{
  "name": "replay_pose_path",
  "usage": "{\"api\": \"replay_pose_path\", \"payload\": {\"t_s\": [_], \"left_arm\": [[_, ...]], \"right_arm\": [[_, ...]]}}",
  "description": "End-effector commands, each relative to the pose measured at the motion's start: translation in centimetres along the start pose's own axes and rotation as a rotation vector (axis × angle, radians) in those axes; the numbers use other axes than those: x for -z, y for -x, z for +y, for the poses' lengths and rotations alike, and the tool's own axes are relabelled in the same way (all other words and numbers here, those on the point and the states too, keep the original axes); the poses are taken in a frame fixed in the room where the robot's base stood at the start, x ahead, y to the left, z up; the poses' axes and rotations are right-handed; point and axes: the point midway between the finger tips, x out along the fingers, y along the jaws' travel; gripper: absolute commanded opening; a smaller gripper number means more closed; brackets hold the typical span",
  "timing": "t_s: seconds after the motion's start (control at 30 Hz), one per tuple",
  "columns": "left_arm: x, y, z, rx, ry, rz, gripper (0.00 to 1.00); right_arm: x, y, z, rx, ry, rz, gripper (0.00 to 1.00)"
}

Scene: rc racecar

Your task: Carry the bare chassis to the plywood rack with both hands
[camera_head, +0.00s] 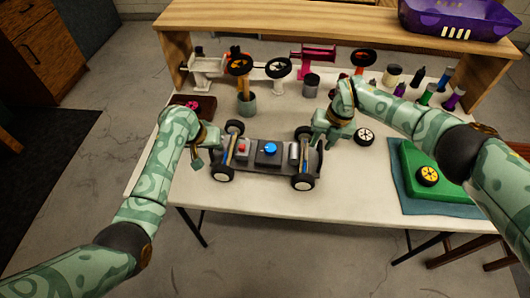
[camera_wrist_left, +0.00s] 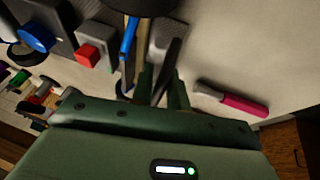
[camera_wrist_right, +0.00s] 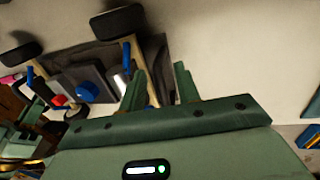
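The bare chassis (camera_head: 246,167) is a dark plate with wheels at its corners, a blue knob, a red button and silver parts. It stands on the white table. My left gripper (camera_head: 203,153) is at its left end; in the left wrist view its two fingers (camera_wrist_left: 161,80) are apart, with a dark bar between them. My right gripper (camera_head: 320,143) is at its right end; in the right wrist view its fingers (camera_wrist_right: 158,80) are apart beside the chassis's dark end (camera_wrist_right: 152,50). Contact is unclear. The plywood rack (camera_head: 300,18) spans the table's back.
A loose wheel (camera_head: 364,136) lies right of my right gripper. A green block (camera_head: 410,165) with a yellow wheel lies on a blue mat at right. Bottles and parts line the back. The table's front strip is clear.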

Motion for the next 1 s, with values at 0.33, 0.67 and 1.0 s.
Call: {"api": "replay_pose_path", "payload": {"t_s": [0.33, 0.67, 1.0], "left_arm": [[0.02, -1.13, -0.02, 0.001, -0.001, 0.002, 0.16], [0.01, -1.11, -0.02, 0.001, 0.0, 0.001, 0.0], [0.0, -1.09, -0.05, 0.002, -0.001, 0.001, 0.0]], "right_arm": [[0.04, -1.16, -0.03, 0.0, 0.0, 0.0, 0.32], [0.03, -1.14, -0.03, 0.0, 0.0, 0.0, 0.0], [-0.02, -1.12, -0.13, 0.002, 0.0, -0.002, 0.0]]}}
